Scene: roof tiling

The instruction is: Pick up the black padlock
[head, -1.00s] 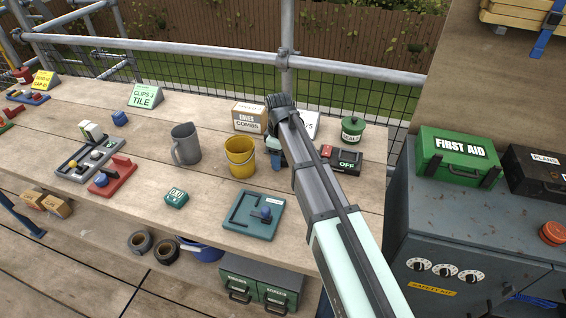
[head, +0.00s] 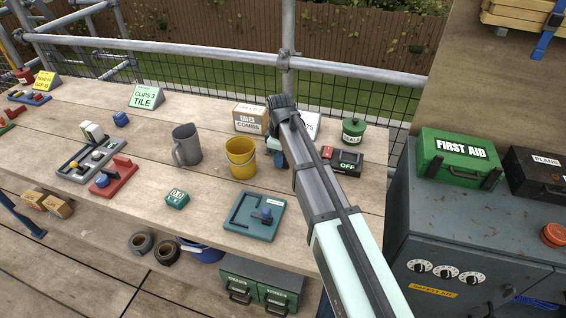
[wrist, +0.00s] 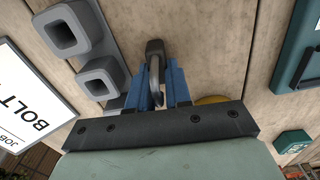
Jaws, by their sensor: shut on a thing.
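My gripper (wrist: 157,90) shows in the wrist view with its two blue fingers shut on a dark, hooked metal piece, which looks like the shackle of the black padlock (wrist: 155,57). The padlock's body is hidden or too unclear to make out. In the head view my arm covers most of the gripper; only a bit of blue finger (head: 279,159) shows beside the yellow bucket. I cannot tell whether the padlock is touching the bench.
The yellow bucket (head: 241,158) and eaves combs box (head: 250,118) stand close to my gripper at left. A black box marked OFF (head: 347,160) and green canister (head: 353,130) are at right. A teal tray (head: 240,225) lies in front. A grey part with square holes (wrist: 100,78) is nearby.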

